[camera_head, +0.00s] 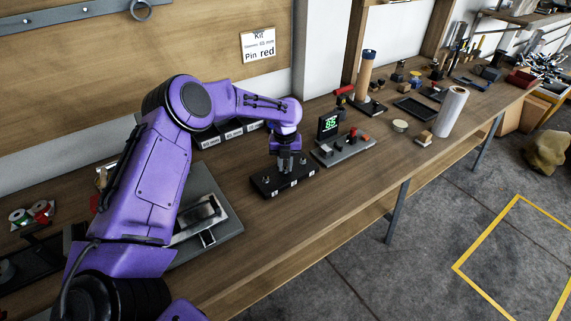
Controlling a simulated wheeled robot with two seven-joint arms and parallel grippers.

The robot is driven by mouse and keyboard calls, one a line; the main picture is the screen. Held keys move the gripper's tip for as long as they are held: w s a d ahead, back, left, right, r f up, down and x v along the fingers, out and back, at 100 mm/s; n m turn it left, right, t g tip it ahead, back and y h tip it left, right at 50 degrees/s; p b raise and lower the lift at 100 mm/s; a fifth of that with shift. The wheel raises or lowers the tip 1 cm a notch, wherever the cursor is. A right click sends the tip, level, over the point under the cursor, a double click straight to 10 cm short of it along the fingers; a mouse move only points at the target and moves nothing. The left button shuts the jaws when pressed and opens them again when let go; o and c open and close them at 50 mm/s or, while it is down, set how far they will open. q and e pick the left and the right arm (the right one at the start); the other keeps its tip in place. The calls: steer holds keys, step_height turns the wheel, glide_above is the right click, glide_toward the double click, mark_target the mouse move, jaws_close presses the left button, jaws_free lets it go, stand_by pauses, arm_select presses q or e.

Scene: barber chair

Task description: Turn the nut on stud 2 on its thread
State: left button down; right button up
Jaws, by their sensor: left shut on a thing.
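A black stud block (277,187) with short studs and small white number labels lies on the wooden workbench. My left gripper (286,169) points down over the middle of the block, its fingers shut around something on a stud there. The nut itself is hidden by the fingers and too small to make out. Another stud (266,181) shows to the left of the gripper. My right gripper is not in view.
A device with a green "85" display (328,125) stands just right of the block. A grey tray (228,215) lies left, partly behind my arm. A white roll (452,112) stands further right. The bench front (330,215) is clear.

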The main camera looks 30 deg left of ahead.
mark_target(285, 169)
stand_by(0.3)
arm_select(q)
steer(key=c, duration=1)
jaws_free()
step_height(285, 169, up, 11)
steer(key=shift+f+b, duration=0.2)
steer(key=shift+b, duration=0.6)
